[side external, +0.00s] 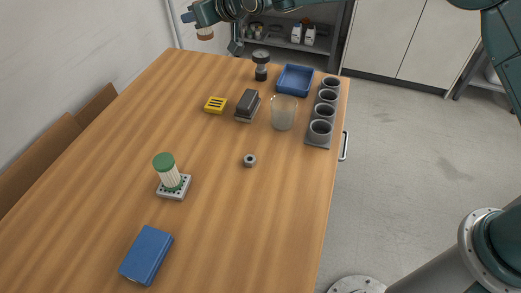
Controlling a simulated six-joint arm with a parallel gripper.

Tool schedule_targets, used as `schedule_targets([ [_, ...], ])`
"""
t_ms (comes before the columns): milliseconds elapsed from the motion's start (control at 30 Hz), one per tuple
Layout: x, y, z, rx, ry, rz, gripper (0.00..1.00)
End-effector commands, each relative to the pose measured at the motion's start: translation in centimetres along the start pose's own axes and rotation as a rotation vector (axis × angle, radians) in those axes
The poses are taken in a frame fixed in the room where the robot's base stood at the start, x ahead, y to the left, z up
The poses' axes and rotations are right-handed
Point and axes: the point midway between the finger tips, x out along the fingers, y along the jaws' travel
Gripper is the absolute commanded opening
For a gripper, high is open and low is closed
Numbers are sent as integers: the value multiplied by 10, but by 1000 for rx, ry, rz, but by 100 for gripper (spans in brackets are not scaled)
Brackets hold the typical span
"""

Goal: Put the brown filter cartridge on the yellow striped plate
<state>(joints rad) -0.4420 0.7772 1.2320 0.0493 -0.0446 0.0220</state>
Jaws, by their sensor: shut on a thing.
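The brown filter cartridge (205,33), pale with a brown end, is at the top of the side external view, held in the air well above the table's far edge. My gripper (205,17) is shut on it; the picture's top edge cuts off part of my arm, and the gripper hides the cartridge's upper part. The yellow striped plate (215,104) is a small yellow block with dark stripes, lying on the wooden table. Its top is bare. The cartridge is apart from the plate, above and beyond it in the picture.
Near the plate stand a dark block on a grey base (247,104), a black-capped cylinder (261,66), a glass beaker (283,113), a blue tray (296,80) and a grey cup rack (318,143). A green-capped filter (168,170), grey ring (249,160) and blue box (147,255) are nearer.

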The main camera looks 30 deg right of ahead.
Motion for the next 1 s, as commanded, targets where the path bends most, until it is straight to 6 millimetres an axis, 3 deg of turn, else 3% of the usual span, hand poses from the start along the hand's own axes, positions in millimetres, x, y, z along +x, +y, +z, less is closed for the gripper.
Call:
schedule_targets([
  [267,8,-1,20,-1,-4,-1,10],
  [800,46,-1,112,-1,-3,-2,10],
  [1000,56,-1,138,-1,-1,-2,10],
])
